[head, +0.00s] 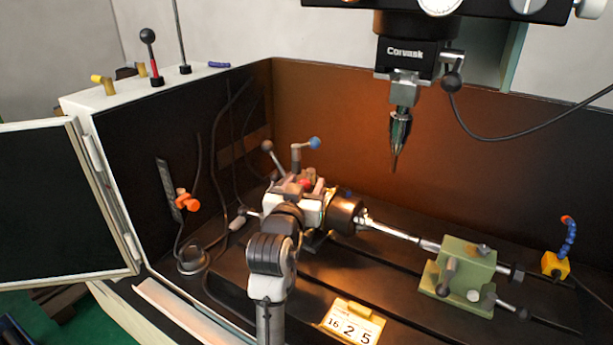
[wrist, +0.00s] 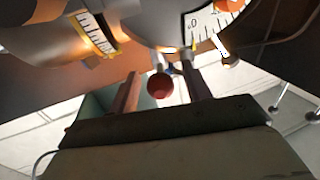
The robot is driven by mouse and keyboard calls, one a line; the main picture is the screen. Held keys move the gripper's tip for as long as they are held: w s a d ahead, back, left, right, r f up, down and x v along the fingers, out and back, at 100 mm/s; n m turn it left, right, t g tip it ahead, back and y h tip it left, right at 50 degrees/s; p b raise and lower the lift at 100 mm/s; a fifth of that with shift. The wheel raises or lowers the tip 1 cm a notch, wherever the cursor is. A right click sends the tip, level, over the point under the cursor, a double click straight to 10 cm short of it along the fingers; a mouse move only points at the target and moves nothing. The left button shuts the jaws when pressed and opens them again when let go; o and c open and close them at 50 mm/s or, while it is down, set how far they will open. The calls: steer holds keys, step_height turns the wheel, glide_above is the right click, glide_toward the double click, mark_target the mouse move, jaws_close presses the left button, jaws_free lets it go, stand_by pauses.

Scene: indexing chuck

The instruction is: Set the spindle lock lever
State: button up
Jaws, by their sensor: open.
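The indexing chuck unit (head: 345,214) lies on the machine bed at the middle of the head view. My gripper (head: 304,184) is at its upper left side. In the wrist view my gripper (wrist: 160,72) is open, and a red ball knob (wrist: 159,87) shows between its two fingers with a gap on each side. A small red spot also shows at my gripper in the head view. Behind it stand a lever with a dark ball (head: 267,146) and one with a blue ball (head: 314,143). I cannot tell which lever is the spindle lock lever.
A graduated dial (wrist: 215,25) and a second scale (wrist: 97,34) lie close above the fingers. The drill head (head: 400,130) hangs at the right. A green tailstock (head: 465,275) and number plate (head: 350,322) are on the bed. The open door (head: 60,205) is at left.

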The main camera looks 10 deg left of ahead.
steer(key=shift+w+d, duration=0.1)
steer(key=shift+w, duration=0.8)
steer(key=shift+c, duration=0.2)
jaws_close()
